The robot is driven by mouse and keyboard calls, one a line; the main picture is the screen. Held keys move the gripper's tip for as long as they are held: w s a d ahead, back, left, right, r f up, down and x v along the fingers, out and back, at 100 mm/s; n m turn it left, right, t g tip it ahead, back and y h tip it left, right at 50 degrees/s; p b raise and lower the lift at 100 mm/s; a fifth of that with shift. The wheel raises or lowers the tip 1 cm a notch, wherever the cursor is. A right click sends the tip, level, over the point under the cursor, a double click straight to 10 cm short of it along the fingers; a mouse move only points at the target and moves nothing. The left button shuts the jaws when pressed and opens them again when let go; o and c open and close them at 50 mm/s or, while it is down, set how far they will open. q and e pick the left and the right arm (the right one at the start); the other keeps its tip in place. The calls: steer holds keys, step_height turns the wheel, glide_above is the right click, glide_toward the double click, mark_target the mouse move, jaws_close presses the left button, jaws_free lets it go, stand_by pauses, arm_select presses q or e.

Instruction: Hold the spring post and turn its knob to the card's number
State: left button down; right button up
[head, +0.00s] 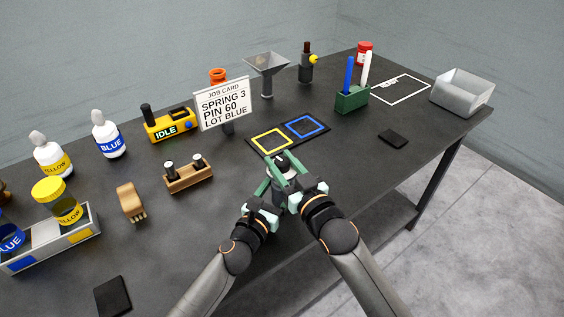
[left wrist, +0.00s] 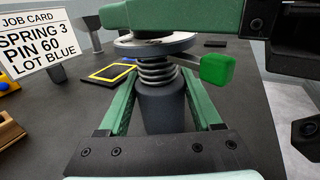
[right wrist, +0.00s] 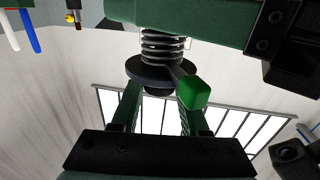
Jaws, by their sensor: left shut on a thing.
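The spring post (left wrist: 165,105) is a dark grey cylinder with a metal coil spring (left wrist: 157,72) and a disc at its top; a green tab (left wrist: 217,68) sticks out beside the disc. My left gripper (head: 272,186) is shut on the post's body, one finger on each side in the left wrist view. My right gripper (head: 287,172) is at the top of the post; in the right wrist view its fingers stand open on either side of the dark knob (right wrist: 158,91). The job card (head: 223,104) reads SPRING 3, PIN 60, LOT BLUE. Any dial marks are hidden.
Behind the post lies a mat with a yellow square (head: 271,141) and a blue square (head: 306,127). A wooden block with pegs (head: 188,180) stands to the left, a green pen holder (head: 352,100) to the right. The table's front edge is close.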

steer(key=o, duration=0.4)
steer(key=shift+o, duration=0.2)
steer(key=v, duration=1.2)
steer(key=shift+r, duration=0.1)
